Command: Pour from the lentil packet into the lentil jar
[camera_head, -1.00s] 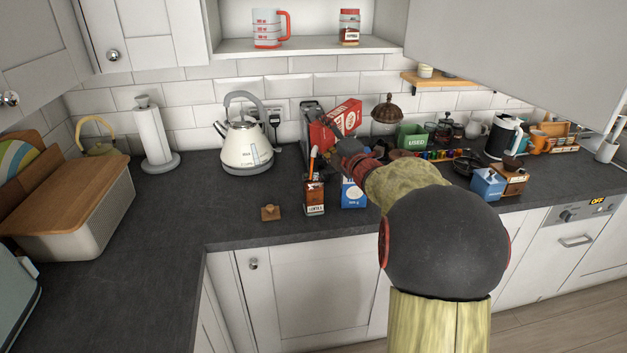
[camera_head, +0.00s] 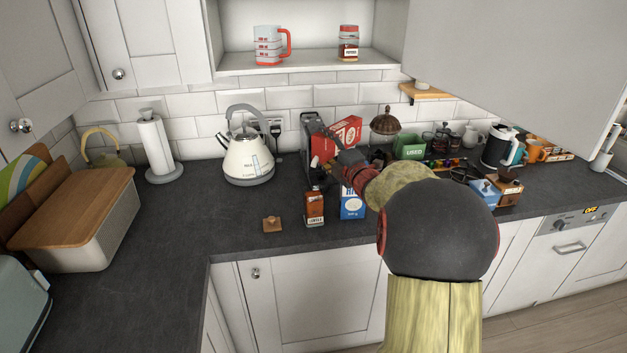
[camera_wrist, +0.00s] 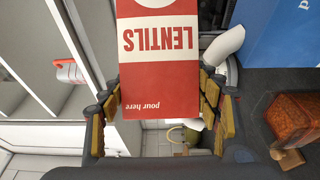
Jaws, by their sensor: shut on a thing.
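The red and white lentil packet (camera_head: 346,131) is tilted over the back of the worktop. My gripper (camera_head: 338,158) is shut on it. Orange contents show in the jar (camera_wrist: 300,117) in the wrist view. No stream shows from the spout. A wooden lid (camera_head: 272,224) lies left of the jar.
A blue packet (camera_head: 352,204) stands close at the jar's right. A white kettle (camera_head: 248,160) is behind left. A green box marked USED (camera_head: 409,146) and other goods stand to the right. The worktop left of the lid is clear.

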